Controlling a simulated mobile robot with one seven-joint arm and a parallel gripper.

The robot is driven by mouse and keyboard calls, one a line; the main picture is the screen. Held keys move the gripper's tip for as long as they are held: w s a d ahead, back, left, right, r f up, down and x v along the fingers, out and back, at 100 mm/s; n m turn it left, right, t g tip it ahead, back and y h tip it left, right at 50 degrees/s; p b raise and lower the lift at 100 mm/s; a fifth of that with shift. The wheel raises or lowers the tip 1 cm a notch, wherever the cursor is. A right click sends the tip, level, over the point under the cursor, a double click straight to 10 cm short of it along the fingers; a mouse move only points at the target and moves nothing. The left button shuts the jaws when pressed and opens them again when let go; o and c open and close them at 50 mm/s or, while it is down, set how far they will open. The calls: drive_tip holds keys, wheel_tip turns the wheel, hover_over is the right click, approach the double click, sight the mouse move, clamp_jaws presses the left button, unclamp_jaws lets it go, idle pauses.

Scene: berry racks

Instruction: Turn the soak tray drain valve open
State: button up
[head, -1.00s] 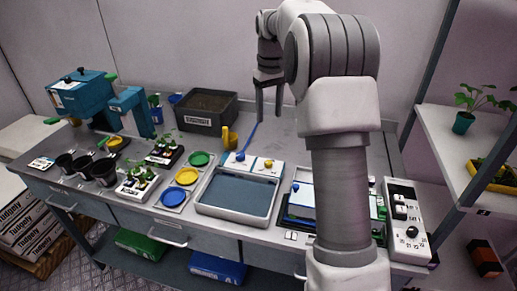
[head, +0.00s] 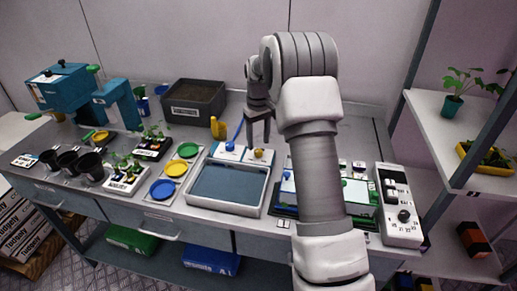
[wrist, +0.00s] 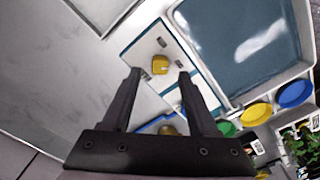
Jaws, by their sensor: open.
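The soak tray (head: 222,208) is a pale rectangular basin with blue-grey water on the bench. Behind its back edge is a white panel with a blue knob (head: 230,146) and a yellow knob (head: 259,153). Their labels are too small to read, so I cannot tell which is the drain valve. My gripper (head: 259,138) is open and empty above the panel, near the yellow knob. In the wrist view the yellow knob (wrist: 160,64) appears between and just beyond my fingertips (wrist: 159,75), apart from them. The blue knob is not clearly visible there.
A yellow scoop-like object (head: 218,128) and a dark soil bin (head: 194,103) stand behind the panel. Coloured dishes (head: 175,168) lie left of the tray. A white control box (head: 398,205) stands at the right. Bare bench lies behind the panel's right side.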

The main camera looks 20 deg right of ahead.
sight(259, 151)
drive_tip(key=shift+f, duration=1.8)
clamp_jaws()
